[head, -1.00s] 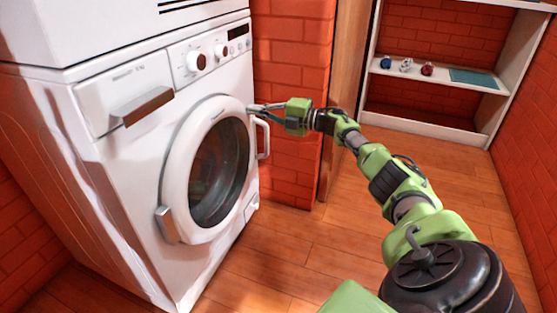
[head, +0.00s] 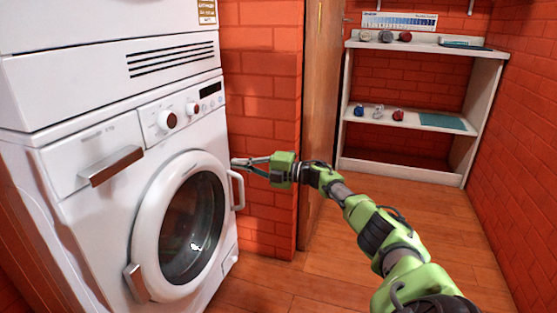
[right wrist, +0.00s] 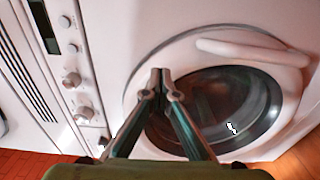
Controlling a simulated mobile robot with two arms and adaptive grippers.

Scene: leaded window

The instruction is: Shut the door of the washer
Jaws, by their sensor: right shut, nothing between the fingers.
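The washer (head: 85,215) is white and stands at the left of the head view. Its round door (head: 145,245) has a white rim, dark glass and a white bar handle (head: 239,190) on the right side. The door lies against or very near the washer's front; I cannot tell whether it is latched. My right gripper (head: 235,162) is shut and empty, at the door's upper right edge just above the handle. In the right wrist view its fingertips (right wrist: 161,76) are together in front of the door rim (right wrist: 190,50); contact is unclear. My left gripper is not in view.
Another white appliance (head: 100,65) is stacked on the washer. A brick wall (head: 262,120) stands right behind my gripper. A white shelf unit (head: 400,173) with small items is at the back right. The wooden floor (head: 325,260) between is clear.

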